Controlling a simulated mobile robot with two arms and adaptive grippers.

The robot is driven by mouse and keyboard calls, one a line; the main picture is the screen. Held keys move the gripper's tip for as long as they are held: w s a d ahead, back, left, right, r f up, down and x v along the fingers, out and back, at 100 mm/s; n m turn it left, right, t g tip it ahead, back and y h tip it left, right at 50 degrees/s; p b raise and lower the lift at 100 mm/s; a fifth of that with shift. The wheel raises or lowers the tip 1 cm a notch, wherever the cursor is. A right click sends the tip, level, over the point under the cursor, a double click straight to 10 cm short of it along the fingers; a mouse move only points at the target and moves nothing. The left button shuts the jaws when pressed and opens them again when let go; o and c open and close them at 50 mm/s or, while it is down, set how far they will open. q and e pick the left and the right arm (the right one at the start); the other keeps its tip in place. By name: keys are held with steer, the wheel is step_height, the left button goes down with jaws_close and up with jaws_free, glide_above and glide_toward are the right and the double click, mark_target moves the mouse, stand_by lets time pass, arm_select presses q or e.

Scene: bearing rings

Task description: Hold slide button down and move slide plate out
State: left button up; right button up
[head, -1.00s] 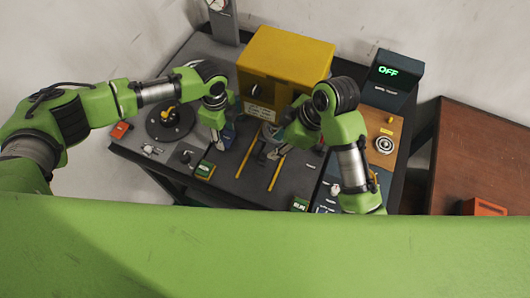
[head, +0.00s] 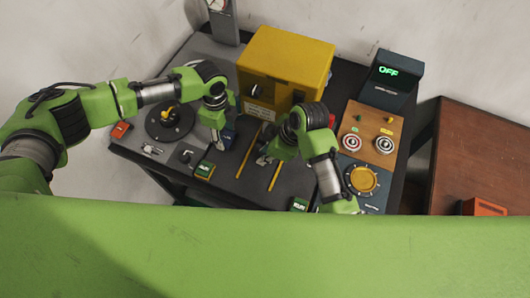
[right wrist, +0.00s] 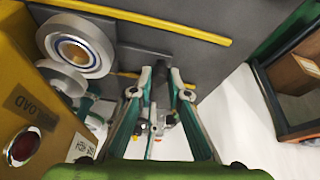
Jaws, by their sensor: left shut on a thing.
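My right gripper (head: 265,157) is low between the two yellow rails in front of the yellow housing. In the right wrist view its fingers (right wrist: 161,75) are open with a gap between the tips, and a small grey part shows near them. I cannot clearly pick out the slide plate or slide button; the grippers and arms cover much of that area.
The yellow housing (head: 287,67) stands behind the rails (head: 248,150). Pale bearing rings (right wrist: 75,48) sit beside my right gripper in the wrist view. A gold dial (head: 363,180) and round knobs are at the right. A black turntable (head: 170,121) is at the left.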

arm_select(q)
steer(key=shift+s+f, duration=0.2)
arm_select(e)
jaws_close()
arm_select(q)
steer(key=shift+a, duration=0.1)
arm_select(e)
steer(key=s+a, duration=0.5)
steer(key=s, duration=0.9)
steer(key=shift+s, duration=0.15)
steer(key=shift+a, duration=0.1)
steer(key=o, duration=0.9)
jaws_free()
steer(key=v, duration=1.2)
